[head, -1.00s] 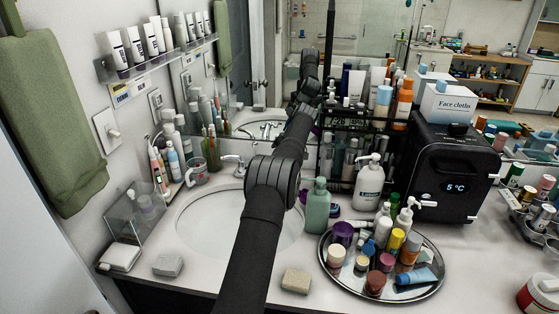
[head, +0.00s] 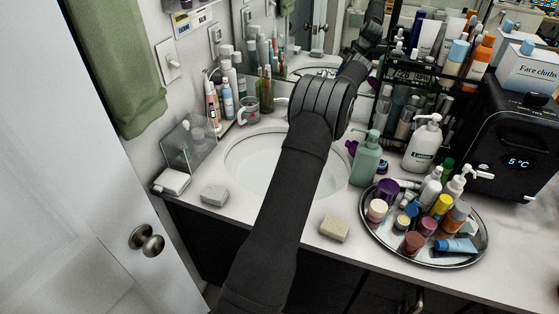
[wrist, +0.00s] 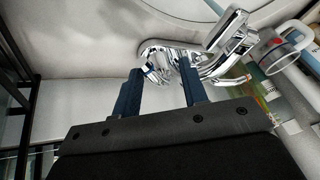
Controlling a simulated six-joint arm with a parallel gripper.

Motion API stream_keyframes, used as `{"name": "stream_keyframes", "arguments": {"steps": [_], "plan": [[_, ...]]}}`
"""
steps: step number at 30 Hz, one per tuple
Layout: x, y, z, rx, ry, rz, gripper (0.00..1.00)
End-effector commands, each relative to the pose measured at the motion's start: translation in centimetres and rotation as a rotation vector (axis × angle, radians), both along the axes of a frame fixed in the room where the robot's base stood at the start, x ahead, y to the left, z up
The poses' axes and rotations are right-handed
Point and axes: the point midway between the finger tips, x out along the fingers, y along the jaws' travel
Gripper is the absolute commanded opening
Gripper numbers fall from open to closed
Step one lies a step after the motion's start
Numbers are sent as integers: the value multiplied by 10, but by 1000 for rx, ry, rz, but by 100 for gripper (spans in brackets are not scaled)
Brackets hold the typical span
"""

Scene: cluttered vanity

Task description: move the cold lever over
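In the wrist view, the chrome faucet (wrist: 218,72) stands at the sink's edge. A shiny lever (wrist: 158,58) lies just past and between my fingertips, and another chrome lever (wrist: 228,32) rises at the upper right, by the mug. No hot or cold mark is readable; the nearer lever is on the side away from the mug. My gripper (wrist: 162,80) has two blue fingers held apart with a clear gap. I cannot tell whether either finger touches the lever. In the head view, my arm hides the gripper and most of the faucet.
The sink basin (head: 245,160) lies left of my arm. A clear mug (head: 248,110) stands behind it. A green pump bottle (head: 366,160), a white pump bottle (head: 422,145) and a loaded round tray (head: 472,258) crowd the right. A black rack (head: 440,72) stands behind them.

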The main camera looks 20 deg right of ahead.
Motion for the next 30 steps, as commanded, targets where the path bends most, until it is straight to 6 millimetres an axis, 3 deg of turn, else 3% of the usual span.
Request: {"name": "stream_keyframes", "arguments": {"steps": [18, 30], "plan": [[12, 34, 0, 0, -1, -524, 39], [-23, 40, 76, -1, -3, -525, 39]]}}
